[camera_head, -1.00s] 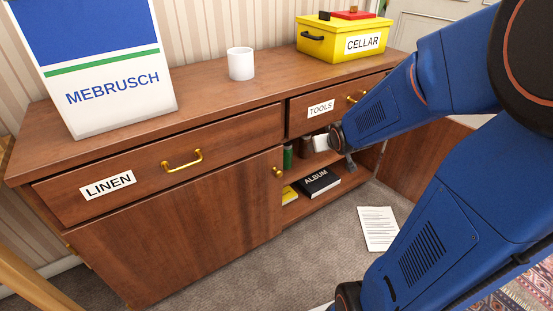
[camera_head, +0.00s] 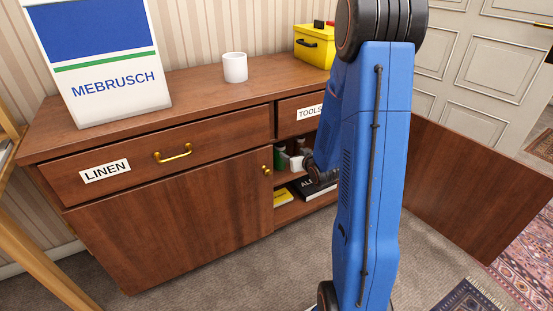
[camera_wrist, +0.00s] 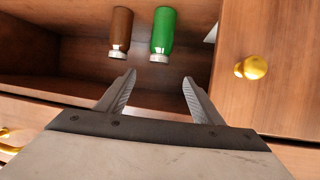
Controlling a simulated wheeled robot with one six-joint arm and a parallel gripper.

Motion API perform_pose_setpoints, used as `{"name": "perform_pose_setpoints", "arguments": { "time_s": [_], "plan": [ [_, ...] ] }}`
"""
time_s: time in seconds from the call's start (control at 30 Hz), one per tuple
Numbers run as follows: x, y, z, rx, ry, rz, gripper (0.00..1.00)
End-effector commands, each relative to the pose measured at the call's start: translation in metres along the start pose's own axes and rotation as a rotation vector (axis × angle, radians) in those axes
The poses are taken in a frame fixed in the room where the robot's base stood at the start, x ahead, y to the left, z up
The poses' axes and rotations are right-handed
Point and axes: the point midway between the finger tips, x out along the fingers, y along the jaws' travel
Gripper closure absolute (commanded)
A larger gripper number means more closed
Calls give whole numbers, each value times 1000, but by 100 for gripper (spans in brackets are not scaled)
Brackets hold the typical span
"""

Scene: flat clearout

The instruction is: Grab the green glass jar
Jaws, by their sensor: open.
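The green glass jar (camera_wrist: 162,32) stands with a silver-coloured lid inside the open cabinet compartment, near the top of the wrist view. In the head view the green jar (camera_head: 280,158) shows only partly, behind the closed door's edge. My gripper (camera_wrist: 158,78) is open and empty. Its two fingers point toward the jar, roughly in line with it and apart from it. In the head view my arm hides most of the compartment.
A brown jar (camera_wrist: 120,30) stands close beside the green one. The closed door's brass knob (camera_wrist: 251,67) is right of the fingers in the wrist view. A yellow book (camera_head: 283,197) and a black album (camera_head: 306,187) lie on the lower shelf. The open door (camera_head: 470,185) stands at right.

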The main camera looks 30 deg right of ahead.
Motion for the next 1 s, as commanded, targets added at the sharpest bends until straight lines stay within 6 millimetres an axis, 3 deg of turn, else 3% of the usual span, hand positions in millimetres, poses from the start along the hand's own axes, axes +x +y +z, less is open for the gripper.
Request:
{"name": "perform_pose_setpoints", "arguments": {
  "time_s": [0.6, 1.0],
  "plan": [
    [100, -1, 0, -1, -2, -1, 39],
    [130, 0, -1, 0, -1, 0, 39]
  ]
}}
